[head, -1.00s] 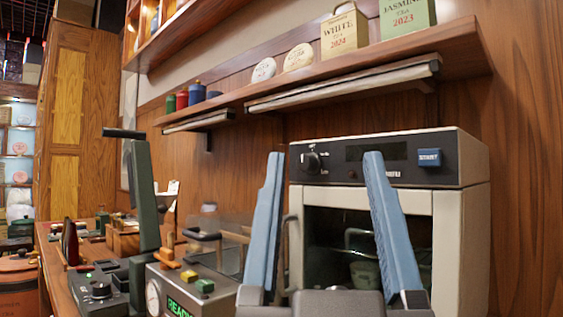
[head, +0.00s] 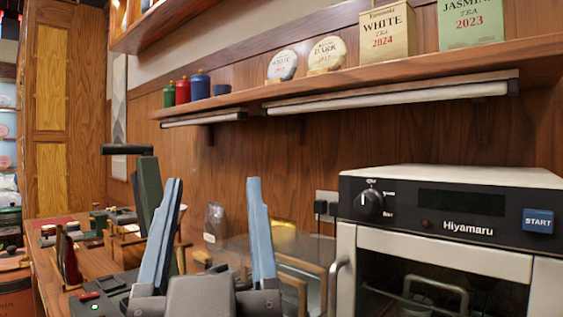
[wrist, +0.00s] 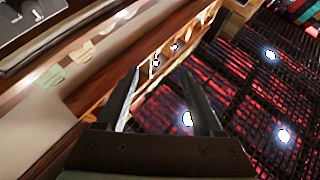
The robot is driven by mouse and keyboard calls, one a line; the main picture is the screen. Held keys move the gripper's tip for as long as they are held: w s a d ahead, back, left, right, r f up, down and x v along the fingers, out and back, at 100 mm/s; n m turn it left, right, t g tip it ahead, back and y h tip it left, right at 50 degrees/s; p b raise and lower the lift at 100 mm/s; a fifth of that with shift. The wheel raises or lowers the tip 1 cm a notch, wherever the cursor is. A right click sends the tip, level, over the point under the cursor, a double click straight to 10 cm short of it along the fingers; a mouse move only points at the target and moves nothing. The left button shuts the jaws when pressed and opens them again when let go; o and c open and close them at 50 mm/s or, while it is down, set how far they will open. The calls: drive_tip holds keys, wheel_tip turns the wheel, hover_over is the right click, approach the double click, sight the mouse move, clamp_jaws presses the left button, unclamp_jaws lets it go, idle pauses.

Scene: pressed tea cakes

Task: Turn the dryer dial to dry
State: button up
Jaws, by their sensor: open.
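The dryer (head: 440,250) is a white box labelled Hiyamaru with a dark control panel, at the right of the head view. Its black round dial (head: 368,203) sits at the panel's left end, with a light pointer mark near the top and small labels around it that I cannot fully read. My gripper (head: 214,184) is open and empty, its two blue fingers pointing up, left of the dryer and apart from the dial. In the wrist view the fingers (wrist: 160,72) look dark and spread, with nothing between them; the dial is not seen there.
A blue START button (head: 538,220) is at the panel's right end. The dryer's door handle (head: 337,285) juts out at its left. A shelf (head: 400,72) with tins and tea cakes runs above. A dark green lever (head: 150,190) stands left of my gripper.

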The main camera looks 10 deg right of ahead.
drive_tip(key=w+r+g+p, duration=0.7)
drive_tip(key=r+p, duration=0.5)
drive_tip(key=p, duration=1.3)
drive_tip(key=n+g+h+p, duration=0.4)
drive_tip(key=n+h+p, duration=0.3)
drive_tip(key=n+h, duration=1.5)
approach(363, 205)
drive_tip(key=w+d+r+n+y+p, duration=0.1)
drive_tip(key=r, duration=0.1)
drive_tip(key=w+d+r+n+y+p, duration=0.1)
drive_tip(key=d+r+y, duration=0.1)
drive_tip(key=w+d+r+n+y+p, duration=0.1)
drive_tip(key=d+r, duration=0.1)
drive_tip(key=shift+w+d+n, duration=0.1)
drive_tip(key=shift+w+n, duration=0.05)
drive_tip(key=shift+n, duration=0.15)
drive_tip(key=shift+c, duration=0.2)
clamp_jaws()
